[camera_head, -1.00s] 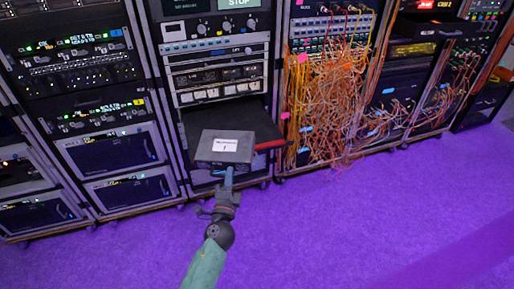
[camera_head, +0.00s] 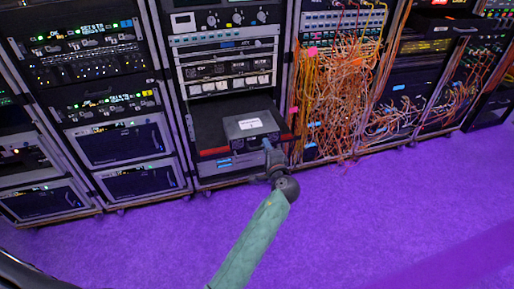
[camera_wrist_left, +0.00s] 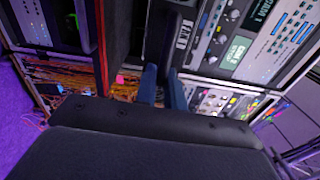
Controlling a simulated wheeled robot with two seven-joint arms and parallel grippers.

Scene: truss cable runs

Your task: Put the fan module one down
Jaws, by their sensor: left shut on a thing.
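The fan module (camera_head: 252,126), a dark grey box with a white label on top, is in the head view at the front of an open bay in the middle rack. My left gripper (camera_head: 270,148) is shut on its near side, at the right part of that side. The module is in front of a dark shelf (camera_head: 207,133) with a red front edge; I cannot tell whether it touches the shelf. In the left wrist view, the blue fingers of my left gripper (camera_wrist_left: 163,88) are close together on a dark part with white lettering. My right gripper is not in view.
Rack gear with knobs and displays (camera_head: 227,70) stands above the bay. A tangle of orange cables (camera_head: 335,95) hangs close to the right of it. Racks with dark-fronted units (camera_head: 115,143) stand to the left. The purple floor (camera_head: 360,215) in front is clear.

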